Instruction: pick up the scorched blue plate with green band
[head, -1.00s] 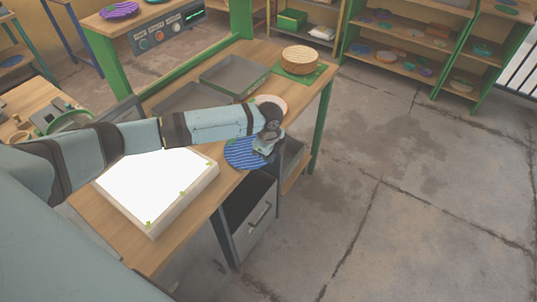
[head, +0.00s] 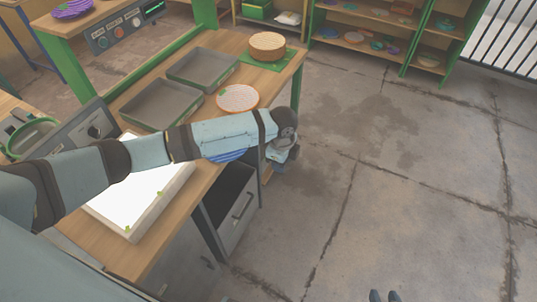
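A blue striped plate (head: 226,157) lies on the workbench near its front edge. My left forearm covers most of it, and I cannot make out a green band or scorch marks. My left gripper (head: 281,157) hangs at the end of that arm, just right of the plate and past the bench edge. Its fingers are small and partly hidden by the wrist, so its opening is unclear. My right gripper (head: 385,296) shows only as two dark fingertips at the bottom edge, apart with a gap between them, over bare floor.
An orange-patterned plate (head: 238,98) lies behind my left arm. Two grey trays (head: 203,68) and a round woven-looking stack (head: 267,46) on a green mat stand farther back. A white lit panel (head: 140,190) is at the front left. An open drawer (head: 240,215) juts out below.

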